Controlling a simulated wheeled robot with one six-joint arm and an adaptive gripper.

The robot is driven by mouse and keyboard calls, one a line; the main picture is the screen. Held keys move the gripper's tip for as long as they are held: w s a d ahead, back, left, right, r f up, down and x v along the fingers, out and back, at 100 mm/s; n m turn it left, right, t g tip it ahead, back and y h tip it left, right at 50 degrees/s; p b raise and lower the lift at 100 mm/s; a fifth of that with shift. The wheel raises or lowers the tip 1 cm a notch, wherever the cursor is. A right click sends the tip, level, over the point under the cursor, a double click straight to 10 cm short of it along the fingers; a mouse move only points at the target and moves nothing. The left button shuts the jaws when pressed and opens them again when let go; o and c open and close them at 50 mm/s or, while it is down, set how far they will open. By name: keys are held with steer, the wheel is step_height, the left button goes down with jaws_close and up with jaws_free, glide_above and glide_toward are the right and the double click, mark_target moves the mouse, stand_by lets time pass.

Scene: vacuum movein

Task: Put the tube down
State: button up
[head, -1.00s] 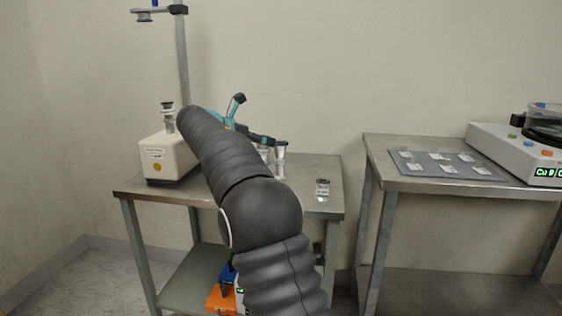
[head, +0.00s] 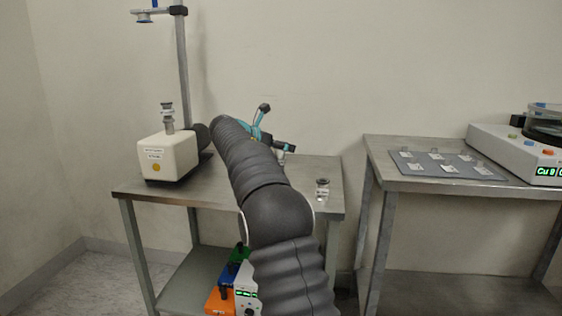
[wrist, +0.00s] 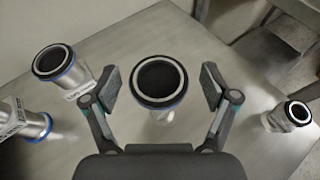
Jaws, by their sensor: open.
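A metal tube (wrist: 158,84) with a dark round mouth and pale rim stands between my fingers in the wrist view. My gripper (wrist: 161,88) is open, with a finger on each side of the tube and a visible gap to each. In the head view my arm hides most of this spot on the left table; only a bit of a tube shows under the gripper (head: 284,147). Its lower end is mostly hidden by its own rim in the wrist view.
Left of the gripper are a labelled, blue-ringed metal tube (wrist: 56,64) and another metal piece (wrist: 28,120). A small labelled vessel (wrist: 289,115) stands to the right, also in the head view (head: 322,188). A white box (head: 168,157) stands at the left; a second table (head: 400,182) is right.

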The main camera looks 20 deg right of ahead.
steer(key=shift+r, duration=0.1)
jaws_close()
